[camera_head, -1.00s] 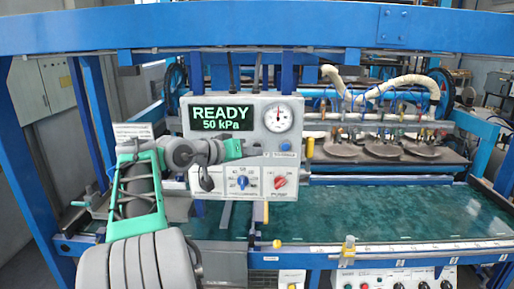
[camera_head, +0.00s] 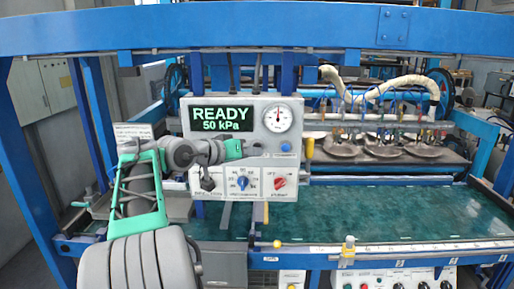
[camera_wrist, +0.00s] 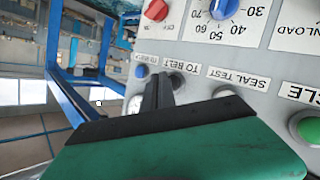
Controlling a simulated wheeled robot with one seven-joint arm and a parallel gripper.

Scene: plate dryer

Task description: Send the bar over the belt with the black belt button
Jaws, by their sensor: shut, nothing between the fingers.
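The grey control panel (camera_head: 275,180) hangs in front of the machine, its screen reading READY 50 kPa. The bar (camera_head: 400,124), with hoses and small fittings, is at the back right above several grey discs (camera_head: 383,149).
A blue button (camera_wrist: 141,72) sits beside the TO BELT label. The SEAL TEST label and a large green button (camera_wrist: 309,128) are on the other side. A red knob (camera_head: 279,183) and blue dial (camera_head: 242,183) are below my gripper. A green wet-looking surface (camera_head: 380,212) lies beyond the front rail.

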